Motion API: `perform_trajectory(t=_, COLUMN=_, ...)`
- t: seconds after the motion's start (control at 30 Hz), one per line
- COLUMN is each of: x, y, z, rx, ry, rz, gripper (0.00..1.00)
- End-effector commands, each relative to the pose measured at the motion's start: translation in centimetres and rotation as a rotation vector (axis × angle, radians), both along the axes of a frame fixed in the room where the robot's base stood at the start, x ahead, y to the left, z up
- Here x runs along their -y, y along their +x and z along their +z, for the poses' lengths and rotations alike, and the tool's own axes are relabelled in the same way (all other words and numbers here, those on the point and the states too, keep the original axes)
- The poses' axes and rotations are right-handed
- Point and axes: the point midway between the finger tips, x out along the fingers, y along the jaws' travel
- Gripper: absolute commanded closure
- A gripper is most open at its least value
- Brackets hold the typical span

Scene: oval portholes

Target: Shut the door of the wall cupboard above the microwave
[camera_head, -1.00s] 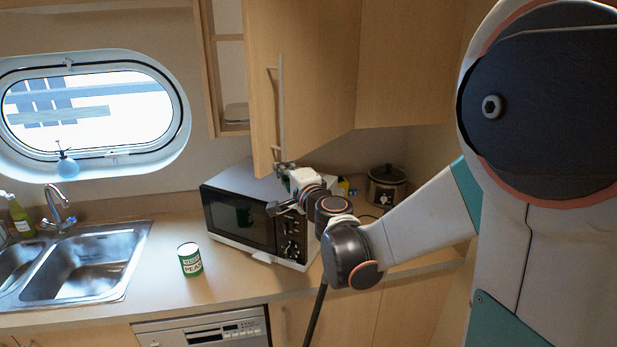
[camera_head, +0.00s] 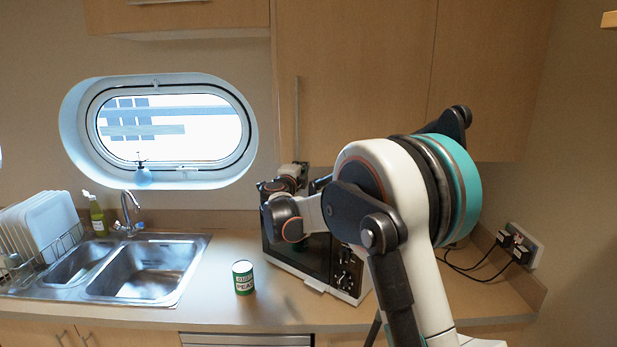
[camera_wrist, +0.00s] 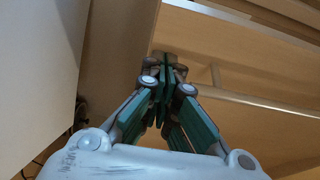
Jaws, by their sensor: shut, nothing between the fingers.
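The wall cupboard door (camera_head: 350,85) is pale wood with a long vertical handle (camera_head: 297,112) near its left edge. It looks flush, or almost flush, with the panel beside it; a small gap cannot be ruled out. My gripper (camera_head: 299,168) is at the door's lower left, just under the handle, partly hidden by my arm. In the wrist view my gripper (camera_wrist: 167,62) is shut and empty, its tips at or very near a wooden surface; contact is unclear. The microwave (camera_head: 305,253) stands below on the counter, partly hidden by my arm.
A green can (camera_head: 243,278) stands on the counter left of the microwave. The sink (camera_head: 135,270), tap (camera_head: 128,212) and dish rack (camera_head: 45,240) are further left. Plugs and cables (camera_head: 513,245) are on the right wall. The counter in front of the can is clear.

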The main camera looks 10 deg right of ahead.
Motion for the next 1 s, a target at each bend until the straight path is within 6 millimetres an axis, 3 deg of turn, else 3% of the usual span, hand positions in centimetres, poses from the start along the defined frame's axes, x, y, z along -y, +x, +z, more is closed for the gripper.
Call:
perform_trajectory(t=0.1, x=0.0, y=2.5, z=0.0, rx=0.000, ry=0.000, rz=-0.051, gripper=1.00)
perform_trajectory(t=0.4, x=0.5, y=6.4, z=0.0, rx=0.000, ry=0.000, rz=-0.051, gripper=1.00)
perform_trajectory(t=0.63, x=0.7, y=7.7, z=0.0, rx=0.000, ry=0.000, rz=-0.050, gripper=1.00)
perform_trajectory(t=1.0, x=0.8, y=8.0, z=0.2, rx=0.000, ry=-0.001, rz=-0.049, gripper=1.00)
